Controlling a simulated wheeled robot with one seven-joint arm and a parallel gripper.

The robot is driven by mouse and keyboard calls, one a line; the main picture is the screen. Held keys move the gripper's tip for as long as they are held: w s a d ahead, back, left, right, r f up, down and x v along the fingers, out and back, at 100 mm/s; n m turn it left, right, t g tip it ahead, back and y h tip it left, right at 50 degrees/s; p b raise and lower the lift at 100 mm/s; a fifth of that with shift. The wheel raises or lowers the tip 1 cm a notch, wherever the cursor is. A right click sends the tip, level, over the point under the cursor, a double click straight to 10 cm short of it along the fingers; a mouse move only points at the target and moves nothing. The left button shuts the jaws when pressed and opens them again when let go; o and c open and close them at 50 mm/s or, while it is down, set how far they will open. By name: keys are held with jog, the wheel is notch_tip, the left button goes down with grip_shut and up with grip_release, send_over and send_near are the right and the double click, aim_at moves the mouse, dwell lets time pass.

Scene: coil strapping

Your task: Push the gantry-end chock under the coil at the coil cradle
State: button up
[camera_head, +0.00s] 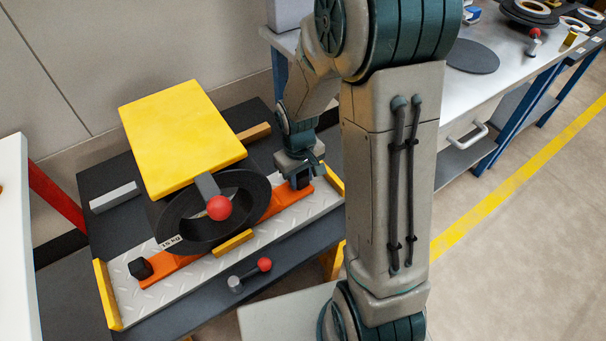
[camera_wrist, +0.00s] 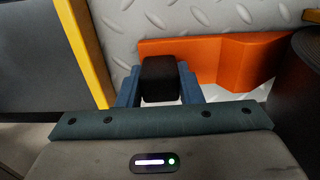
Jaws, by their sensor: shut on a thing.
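The dark coil (camera_head: 181,237) stands on the diamond-plate cradle (camera_head: 215,255), its ring face toward the camera and marked "15 KG". An orange chock (camera_head: 296,200) lies at the coil's right side; its wedge also shows in the wrist view (camera_wrist: 245,58), close to the coil's dark side (camera_wrist: 306,85). I cannot tell whether they touch. My gripper (camera_head: 303,180) is shut on the black knob (camera_wrist: 160,78) at this chock's outer end. A second orange chock (camera_head: 172,270) with a black knob (camera_head: 140,268) lies at the coil's left.
A yellow plate (camera_head: 180,135) covers the coil's top. A red-ball handle (camera_head: 219,208) sits in front of the coil, and another (camera_head: 264,265) lies before the cradle. Yellow end bars (camera_head: 107,295) edge the cradle. A workbench (camera_head: 480,95) stands at the right.

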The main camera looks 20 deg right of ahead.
jog(key=shift+s+a, duration=0.25)
jog(key=shift+a, duration=0.5)
jog(key=o, duration=1.3)
jog(key=shift+c, duration=0.2)
notch_tip(320, 180, up, 19)
jog(key=d+p, duration=0.2)
jog(key=p, duration=0.6)
jog(key=shift+w+d, duration=0.2)
jog(key=shift+w, duration=0.2)
